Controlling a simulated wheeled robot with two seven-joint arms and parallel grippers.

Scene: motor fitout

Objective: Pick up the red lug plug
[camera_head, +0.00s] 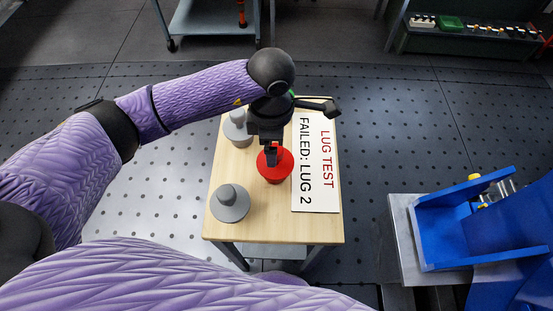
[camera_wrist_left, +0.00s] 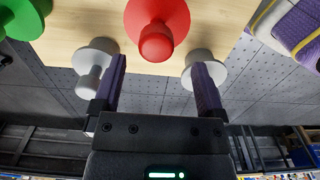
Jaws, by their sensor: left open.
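The red lug plug (camera_head: 281,174) stands on the small wooden table, a round disc with a knob on top. My left gripper (camera_head: 271,156) is above it and partly covers it in the head view. In the left wrist view the red plug (camera_wrist_left: 157,28) lies ahead of and between the open fingers of my left gripper (camera_wrist_left: 159,66), with nothing between the fingertips. Whether a finger touches the knob, I cannot tell. My right gripper is not in view.
A grey plug (camera_head: 230,202) stands nearer me and another grey plug (camera_head: 236,127) farther back. A green plug (camera_wrist_left: 20,18) shows in the wrist view. A sign (camera_head: 314,175) reading "LUG TEST FAILED: LUG 2" lies on the table's right. A blue fixture (camera_head: 450,225) stands at the right.

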